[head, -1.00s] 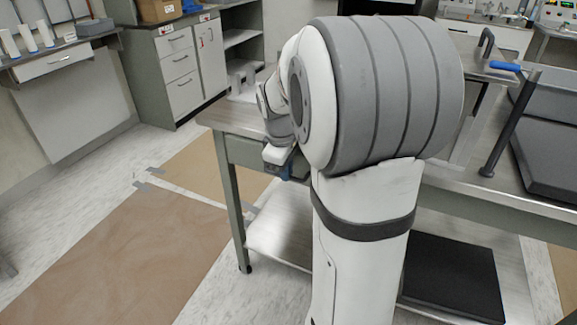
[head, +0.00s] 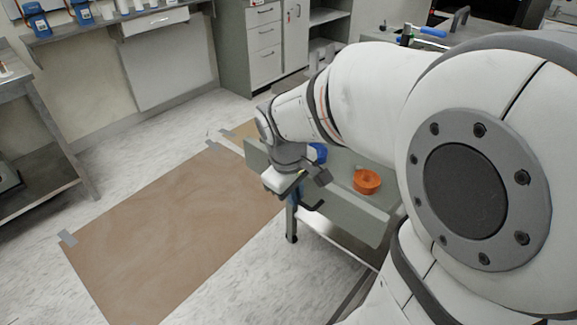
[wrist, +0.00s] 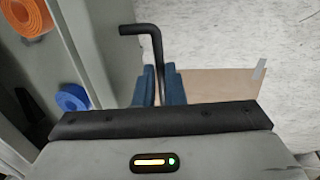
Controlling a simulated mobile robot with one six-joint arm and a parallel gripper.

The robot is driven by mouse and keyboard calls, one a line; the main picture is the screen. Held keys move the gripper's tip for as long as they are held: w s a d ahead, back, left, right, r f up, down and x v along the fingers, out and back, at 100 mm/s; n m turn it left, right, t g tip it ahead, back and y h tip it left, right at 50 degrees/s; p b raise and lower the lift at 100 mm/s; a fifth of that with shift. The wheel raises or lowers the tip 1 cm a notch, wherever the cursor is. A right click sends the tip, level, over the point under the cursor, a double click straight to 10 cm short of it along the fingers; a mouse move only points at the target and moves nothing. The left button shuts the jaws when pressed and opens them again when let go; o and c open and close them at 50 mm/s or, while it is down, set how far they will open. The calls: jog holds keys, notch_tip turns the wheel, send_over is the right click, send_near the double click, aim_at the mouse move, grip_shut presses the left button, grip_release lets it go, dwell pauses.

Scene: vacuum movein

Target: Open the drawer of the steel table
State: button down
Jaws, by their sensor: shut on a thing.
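The drawer (head: 345,203) of the steel table stands pulled out, its grey-green front facing the lower left. Its inside shows an orange ring-shaped roll (head: 367,182) and a blue roll (head: 319,153). Both rolls also show in the wrist view, the orange one (wrist: 25,17) and the blue one (wrist: 72,98). My gripper (head: 297,190) is at the drawer front. In the wrist view its blue fingers (wrist: 160,88) are shut around the black bar handle (wrist: 140,30).
A brown floor sheet (head: 170,225), taped at its corners, covers the floor in front of the drawer. Grey cabinets (head: 262,45) stand at the back. A side bench (head: 35,125) is at the left. The floor between is clear.

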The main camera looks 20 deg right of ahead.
jog(key=shift+s+a, duration=0.3)
jog(key=shift+a, duration=0.15)
jog(key=c, duration=1.8)
grip_release()
jog(key=p+v, duration=0.2)
jog(key=v, duration=0.5)
jog(key=shift+r, duration=0.4)
jog(key=shift+r, duration=0.1)
